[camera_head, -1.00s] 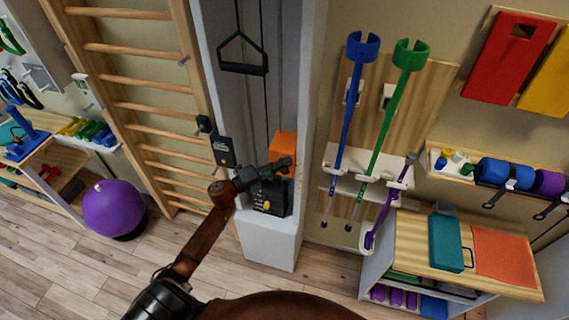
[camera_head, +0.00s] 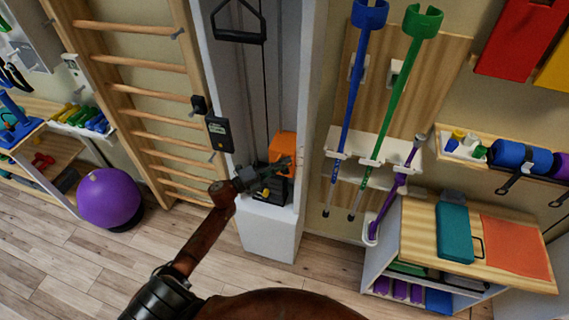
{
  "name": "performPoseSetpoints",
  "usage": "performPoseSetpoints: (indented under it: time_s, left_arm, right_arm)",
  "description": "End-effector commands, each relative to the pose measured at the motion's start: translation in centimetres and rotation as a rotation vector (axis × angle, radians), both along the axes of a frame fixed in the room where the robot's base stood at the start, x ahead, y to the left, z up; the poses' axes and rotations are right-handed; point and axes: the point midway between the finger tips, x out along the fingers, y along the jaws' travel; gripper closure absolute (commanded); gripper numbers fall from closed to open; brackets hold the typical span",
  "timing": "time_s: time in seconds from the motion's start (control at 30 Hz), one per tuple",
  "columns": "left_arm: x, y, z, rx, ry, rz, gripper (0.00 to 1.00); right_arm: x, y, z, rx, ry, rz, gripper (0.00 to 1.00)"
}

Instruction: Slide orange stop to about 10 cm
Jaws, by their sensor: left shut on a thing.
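The orange stop (camera_head: 284,145) is a bright orange block inside the white upright column (camera_head: 312,110), low down, just above a dark block with a yellow knob. My left gripper (camera_head: 287,163) reaches in from the left and is shut on the orange stop at its lower part. The gripper hides part of the stop's lower edge. Any scale beside the stop is too small to read. My right gripper is not in view.
A black pulley handle (camera_head: 239,38) hangs in the column. Wooden wall bars (camera_head: 150,92) and a purple ball (camera_head: 110,198) are on the left. Blue (camera_head: 350,90) and green (camera_head: 397,100) crutches stand in a rack on the right, beside a wooden-topped cabinet (camera_head: 425,235).

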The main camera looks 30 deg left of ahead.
Motion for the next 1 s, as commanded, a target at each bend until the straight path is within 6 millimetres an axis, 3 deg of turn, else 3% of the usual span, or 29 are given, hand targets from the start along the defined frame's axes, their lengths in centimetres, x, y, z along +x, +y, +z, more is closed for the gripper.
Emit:
performPoseSetpoints:
  time_s: [0.03,0.07,0.27,0.67,1.0]
  left_arm:
    - [0.0,0.0,0.3,0.001,-0.005,-0.001,1.00]
    - [0.0,0.0,0.3,0.001,-0.005,-0.001,0.89]
    - [0.0,0.0,0.2,0.000,-0.004,0.000,0.75]
    - [-0.9,0.6,-0.1,0.001,-0.001,0.001,0.75]
    - [-6.5,4.1,-0.8,0.000,0.001,0.001,0.75]
  right_arm:
    - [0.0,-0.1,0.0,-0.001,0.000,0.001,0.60]
    - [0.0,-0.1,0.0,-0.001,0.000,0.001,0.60]
    - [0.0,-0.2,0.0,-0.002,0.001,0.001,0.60]
    - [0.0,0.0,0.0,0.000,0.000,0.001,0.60]
    - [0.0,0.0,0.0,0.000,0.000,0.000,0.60]
